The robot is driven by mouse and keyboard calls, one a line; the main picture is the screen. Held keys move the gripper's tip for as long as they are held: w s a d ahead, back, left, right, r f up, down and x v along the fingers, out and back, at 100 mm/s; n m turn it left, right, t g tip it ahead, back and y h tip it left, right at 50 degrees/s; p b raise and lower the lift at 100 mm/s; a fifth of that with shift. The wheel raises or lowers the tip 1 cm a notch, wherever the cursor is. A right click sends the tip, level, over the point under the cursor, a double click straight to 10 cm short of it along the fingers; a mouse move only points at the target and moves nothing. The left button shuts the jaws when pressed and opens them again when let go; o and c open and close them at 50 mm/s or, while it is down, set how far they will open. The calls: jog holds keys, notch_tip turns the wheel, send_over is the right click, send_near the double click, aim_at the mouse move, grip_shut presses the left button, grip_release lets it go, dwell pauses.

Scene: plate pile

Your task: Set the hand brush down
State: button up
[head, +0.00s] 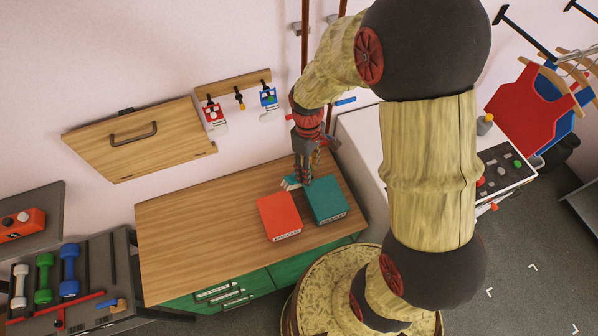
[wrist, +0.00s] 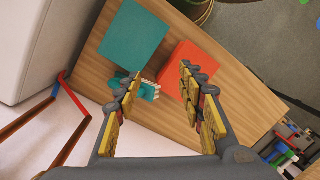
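The hand brush (head: 291,183), teal with pale bristles, appears to lie on the wooden worktop (head: 190,240), by the far edge of the teal box. In the wrist view the brush (wrist: 149,90) shows between the fingers, nearer the left one, which hides part of it. My gripper (head: 305,181) points down over the worktop close beside the brush. In the wrist view my gripper (wrist: 159,72) has its fingers wide apart, with no grip on the brush visible.
A red box (head: 279,216) and a teal box (head: 327,200) stand side by side on the worktop, close to my gripper. The worktop's left part is clear. A wall cabinet (head: 140,138) and a hook rail (head: 233,83) are behind. A white unit (head: 362,130) stands at right.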

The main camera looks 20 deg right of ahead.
jog(key=w+f+n, duration=0.2)
jog(key=w+n, duration=0.1)
jog(key=n, duration=0.1)
jog(key=w+f+n+p, duration=0.1)
jog(key=w+f+n, duration=0.1)
jog(key=w+n, duration=0.1)
jog(key=w+f+n+t, duration=0.1)
jog(key=w+f+n, duration=0.2)
jog(key=n, duration=0.1)
jog(key=shift+w+d+n, duration=0.1)
jog(key=shift+d+n, duration=0.15)
jog(key=shift+n, duration=0.05)
jog(key=shift+w+n, duration=0.3)
jog(key=shift+n, duration=0.4)
jog(key=shift+w+n+t, duration=0.2)
jog(key=shift+n+t, duration=0.1)
jog(key=shift+n, duration=0.7)
jog(key=shift+f+p, duration=1.05)
jog(key=shift+f, duration=2.85)
jog(key=shift+s, duration=0.1)
jog(key=shift+c, duration=0.6)
grip_shut()
